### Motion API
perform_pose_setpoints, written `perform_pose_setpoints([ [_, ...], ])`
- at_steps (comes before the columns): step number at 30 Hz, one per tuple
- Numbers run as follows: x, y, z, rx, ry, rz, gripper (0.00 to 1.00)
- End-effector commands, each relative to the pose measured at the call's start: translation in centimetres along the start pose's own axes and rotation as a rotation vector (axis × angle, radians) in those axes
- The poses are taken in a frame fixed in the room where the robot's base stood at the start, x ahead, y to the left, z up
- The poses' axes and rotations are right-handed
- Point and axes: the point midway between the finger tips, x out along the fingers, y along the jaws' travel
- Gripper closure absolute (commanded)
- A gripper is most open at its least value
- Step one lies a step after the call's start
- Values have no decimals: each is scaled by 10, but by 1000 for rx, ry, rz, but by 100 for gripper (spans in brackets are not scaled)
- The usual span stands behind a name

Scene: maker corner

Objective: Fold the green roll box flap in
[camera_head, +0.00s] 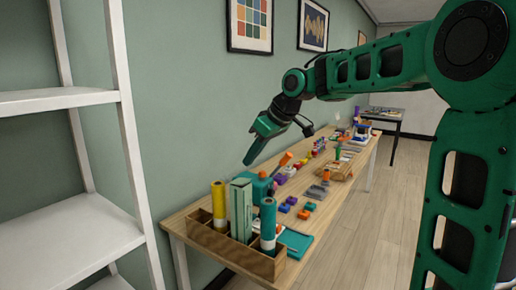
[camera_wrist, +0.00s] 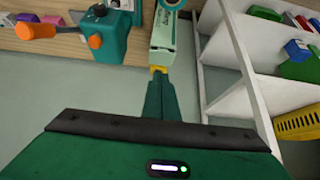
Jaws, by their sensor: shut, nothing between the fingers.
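The green roll box (camera_head: 241,212) is a tall, pale green carton. It stands upright in a wooden holder (camera_head: 232,252) between a yellow roll (camera_head: 219,200) and a teal roll (camera_head: 268,220). The box also shows in the wrist view (camera_wrist: 163,38), beyond my fingertips. Its top is too small for me to tell how the flap sits. My gripper (camera_head: 247,163) is shut and empty, pointing down above the box and apart from it in the head view. In the wrist view my gripper (camera_wrist: 159,74) hides what lies under it; a yellow patch shows at its tips.
A teal tool with an orange knob (camera_wrist: 97,40) stands beside the box. Several small blocks and tools cover the wooden table (camera_head: 325,203) further back. A white shelf (camera_head: 75,235) stands at the left, and a green wall (camera_head: 190,90) runs behind the table.

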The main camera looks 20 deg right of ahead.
Motion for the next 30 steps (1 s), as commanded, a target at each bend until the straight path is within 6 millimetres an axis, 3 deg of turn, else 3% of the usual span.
perform_pose_setpoints([
  [2,15,-1,1,1,-3,-3,100],
  [9,35,0,23,2,-2,0,100],
  [25,41,1,30,1,-1,1,100],
  [30,52,0,45,2,-2,-1,100],
])
